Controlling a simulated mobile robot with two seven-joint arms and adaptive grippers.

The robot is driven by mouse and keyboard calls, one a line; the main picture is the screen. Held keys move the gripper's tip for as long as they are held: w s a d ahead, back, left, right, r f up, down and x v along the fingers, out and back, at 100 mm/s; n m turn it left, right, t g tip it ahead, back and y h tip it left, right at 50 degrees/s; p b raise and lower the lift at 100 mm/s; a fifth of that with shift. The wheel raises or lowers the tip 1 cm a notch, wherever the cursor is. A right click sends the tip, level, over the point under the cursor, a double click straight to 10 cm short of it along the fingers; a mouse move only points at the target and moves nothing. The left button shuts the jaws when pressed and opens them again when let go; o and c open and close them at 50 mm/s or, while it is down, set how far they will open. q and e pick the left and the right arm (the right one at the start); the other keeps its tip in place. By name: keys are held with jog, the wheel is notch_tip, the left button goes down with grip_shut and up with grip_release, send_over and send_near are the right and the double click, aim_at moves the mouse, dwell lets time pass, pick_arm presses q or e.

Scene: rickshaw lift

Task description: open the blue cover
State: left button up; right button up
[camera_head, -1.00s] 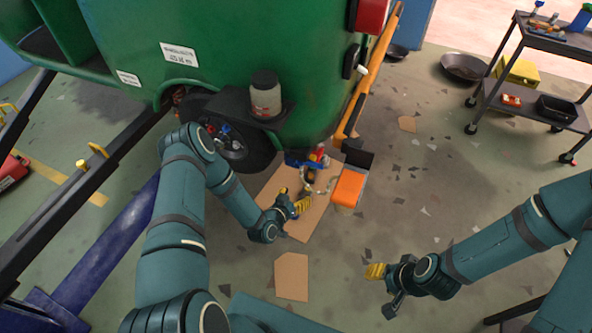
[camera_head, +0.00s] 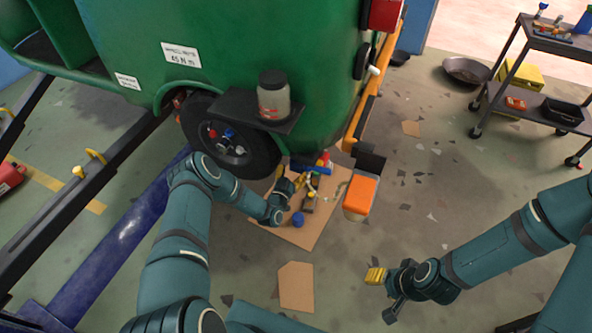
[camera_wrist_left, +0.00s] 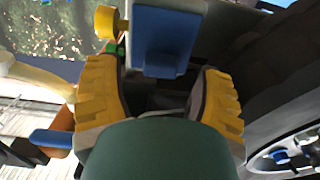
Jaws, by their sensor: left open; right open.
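The blue cover (camera_wrist_left: 165,35) shows in the left wrist view as a flat blue piece on a pale block, with a yellow knob beside it. In the head view, a blue part (camera_head: 322,169) with red on it sits low beneath the green body's edge. My left gripper (camera_head: 293,178) is open close beside that part. In the left wrist view, the yellow fingertips of my left gripper (camera_wrist_left: 162,88) stand apart on either side of the blue piece's lower end; I cannot tell whether they touch it. My right gripper (camera_head: 384,290) is open and empty above the floor.
The green rickshaw body (camera_head: 230,50), its wheel (camera_head: 228,140) and a shelf holding a jar (camera_head: 273,96) crowd my left arm. An orange lamp (camera_head: 361,194) hangs to the right. Cardboard (camera_head: 298,285) lies on the floor. The floor around my right gripper is clear.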

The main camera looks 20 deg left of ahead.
pick_arm(q)
jog(key=shift+w, duration=1.3)
jog(key=shift+c, duration=0.2)
grip_shut()
jog(key=shift+s, duration=0.1)
jog(key=shift+s+f+t, duration=0.25)
jog(key=shift+s+t, duration=0.15)
jog(key=shift+t, duration=0.65)
jog(key=shift+s+f+t, duration=0.3)
jog(key=shift+s+t, duration=0.05)
jog(key=shift+t, duration=0.75)
jog(key=shift+s+f+t, duration=0.25)
jog(key=shift+s+t, duration=0.15)
jog(key=shift+t, duration=0.65)
jog(key=shift+f+t, duration=0.1)
jog(key=shift+t, duration=0.3)
